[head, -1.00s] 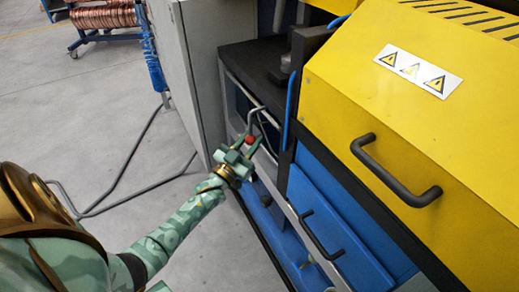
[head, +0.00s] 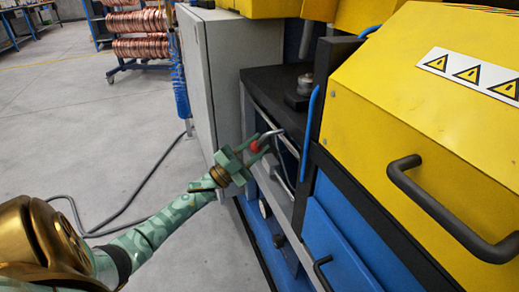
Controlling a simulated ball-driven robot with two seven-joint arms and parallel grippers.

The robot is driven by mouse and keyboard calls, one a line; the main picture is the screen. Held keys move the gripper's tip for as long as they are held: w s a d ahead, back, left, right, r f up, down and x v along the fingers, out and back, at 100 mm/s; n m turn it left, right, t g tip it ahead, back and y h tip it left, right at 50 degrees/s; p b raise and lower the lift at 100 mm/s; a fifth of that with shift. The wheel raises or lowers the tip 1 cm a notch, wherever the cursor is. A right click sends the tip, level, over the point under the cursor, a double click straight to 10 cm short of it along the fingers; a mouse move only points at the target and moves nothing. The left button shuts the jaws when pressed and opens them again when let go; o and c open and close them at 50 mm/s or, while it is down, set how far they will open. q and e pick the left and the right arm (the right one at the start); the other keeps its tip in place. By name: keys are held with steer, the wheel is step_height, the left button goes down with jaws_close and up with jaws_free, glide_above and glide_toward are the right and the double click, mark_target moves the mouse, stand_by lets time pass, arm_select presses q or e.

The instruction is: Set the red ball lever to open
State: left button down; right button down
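The red ball (head: 255,147) sits at the end of a bent grey metal lever (head: 268,134) in front of the machine's dark shelf. My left gripper (head: 262,144) is at the ball, with its green fingers apart, one on each side of it. The fingers look open around the ball; whether either one touches it I cannot tell. My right gripper is not in view.
A yellow cover (head: 430,110) with a black handle (head: 440,205) and a blue panel (head: 340,235) are to the right. A grey cabinet (head: 235,75) stands behind my gripper. Copper coils (head: 140,35) stand at the back. The floor at left is mostly clear, with a cable (head: 125,205).

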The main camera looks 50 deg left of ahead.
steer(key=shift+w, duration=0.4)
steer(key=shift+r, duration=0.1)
arm_select(q)
steer(key=c, duration=1.1)
jaws_free()
steer(key=shift+a, duration=0.1)
steer(key=shift+s, duration=0.1)
steer(key=p+v, duration=0.1)
steer(key=v, duration=1.5)
steer(key=shift+a+f, duration=0.15)
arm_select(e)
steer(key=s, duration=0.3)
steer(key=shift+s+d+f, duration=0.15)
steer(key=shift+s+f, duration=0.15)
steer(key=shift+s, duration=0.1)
